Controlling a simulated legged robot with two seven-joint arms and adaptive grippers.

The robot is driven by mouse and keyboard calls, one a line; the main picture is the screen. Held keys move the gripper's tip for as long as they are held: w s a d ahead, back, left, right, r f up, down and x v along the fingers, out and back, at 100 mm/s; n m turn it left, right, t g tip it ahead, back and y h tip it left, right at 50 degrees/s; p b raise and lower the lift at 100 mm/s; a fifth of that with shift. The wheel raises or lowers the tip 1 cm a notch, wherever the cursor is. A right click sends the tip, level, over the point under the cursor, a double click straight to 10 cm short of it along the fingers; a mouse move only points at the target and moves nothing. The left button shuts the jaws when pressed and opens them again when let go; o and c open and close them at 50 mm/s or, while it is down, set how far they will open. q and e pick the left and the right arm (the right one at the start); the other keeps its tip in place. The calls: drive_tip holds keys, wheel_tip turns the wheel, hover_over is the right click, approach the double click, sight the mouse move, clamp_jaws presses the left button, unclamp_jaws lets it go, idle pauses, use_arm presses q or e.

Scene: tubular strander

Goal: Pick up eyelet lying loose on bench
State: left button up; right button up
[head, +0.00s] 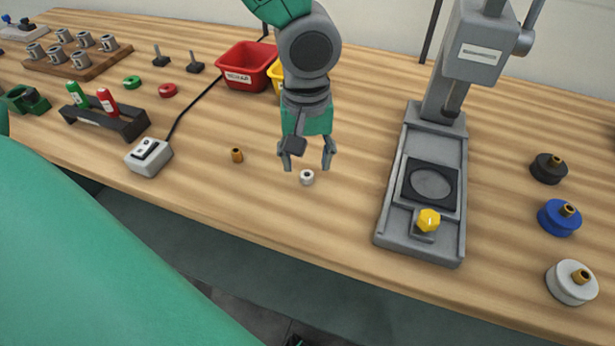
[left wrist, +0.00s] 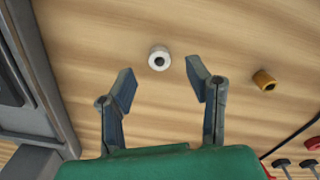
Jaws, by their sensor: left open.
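A small white eyelet (head: 307,177) with a dark hole lies loose on the wooden bench (head: 340,210). It also shows in the left wrist view (left wrist: 159,58), just beyond the fingertips and roughly between their lines. A brass-coloured bushing-like piece (head: 237,155) lies to its left in the head view, and to its right in the left wrist view (left wrist: 264,80). My left gripper (head: 307,160) is open and empty, pointing down over the bench close to the white eyelet. In the left wrist view its two fingers (left wrist: 160,82) are spread. My right gripper is not seen.
A grey press (head: 432,160) with a yellow knob (head: 428,221) stands right of the gripper. A switch box (head: 149,157) with a cable, a red bin (head: 246,66) and a marker rack (head: 104,118) are left. Black, blue and white spools (head: 560,217) stand at far right.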

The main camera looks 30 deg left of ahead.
sight(307, 173)
use_arm(q)
wheel_tip(307, 173, down, 4)
drive_tip(key=shift+w+r+b, duration=0.1)
drive_tip(key=shift+r+b, duration=0.1)
drive_tip(key=shift+b, duration=0.1)
drive_tip(key=shift+r, duration=0.1)
drive_tip(key=shift+c, duration=0.8)
drive_tip(key=c, duration=0.7)
drive_tip(key=shift+c, duration=0.2)
